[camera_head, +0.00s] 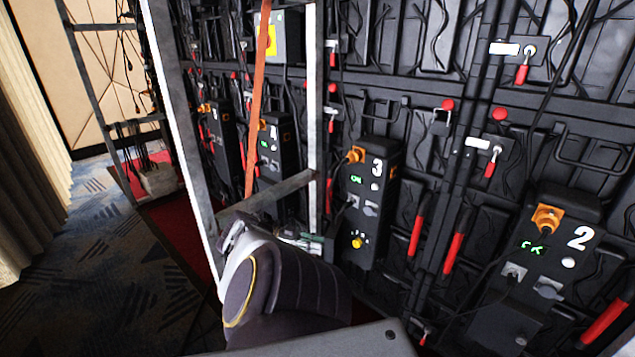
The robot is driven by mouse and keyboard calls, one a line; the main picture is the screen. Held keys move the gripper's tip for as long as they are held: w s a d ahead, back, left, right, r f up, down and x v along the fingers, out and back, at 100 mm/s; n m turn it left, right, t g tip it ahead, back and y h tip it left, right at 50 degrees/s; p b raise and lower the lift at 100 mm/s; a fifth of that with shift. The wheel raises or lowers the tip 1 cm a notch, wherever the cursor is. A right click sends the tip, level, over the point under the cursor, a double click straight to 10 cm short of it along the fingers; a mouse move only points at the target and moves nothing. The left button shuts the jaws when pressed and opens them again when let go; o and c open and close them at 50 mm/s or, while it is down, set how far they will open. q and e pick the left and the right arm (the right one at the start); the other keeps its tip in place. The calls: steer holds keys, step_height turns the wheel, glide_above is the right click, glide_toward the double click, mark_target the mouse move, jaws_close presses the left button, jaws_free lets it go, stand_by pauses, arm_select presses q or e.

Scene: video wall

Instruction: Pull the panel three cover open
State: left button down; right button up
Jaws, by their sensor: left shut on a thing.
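Panel three (378,169) is a black box marked with a white 3, mounted on the dark wall. It has an orange connector at top left, a green display, grey sockets and a yellow knob low down. My left arm rises from the bottom centre. My left gripper (312,243) is at the lower left edge of panel three, shut on what appears to be its cover. The fingertips are small and partly hidden by the wrist, so the exact contact is unclear. I cannot make out any gap at the cover. My right gripper is not in view.
A grey metal frame (313,120) stands just left of panel three, with a crossbar above my wrist. Panel two (548,260) is at right, with cables hanging beside it. Red-handled levers (417,236) stick out between them. Open carpet (100,270) lies at left.

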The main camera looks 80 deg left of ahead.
arm_select(q)
steer(key=shift+r, duration=0.1)
steer(key=c, duration=1.3)
jaws_free()
steer(key=shift+d, duration=0.1)
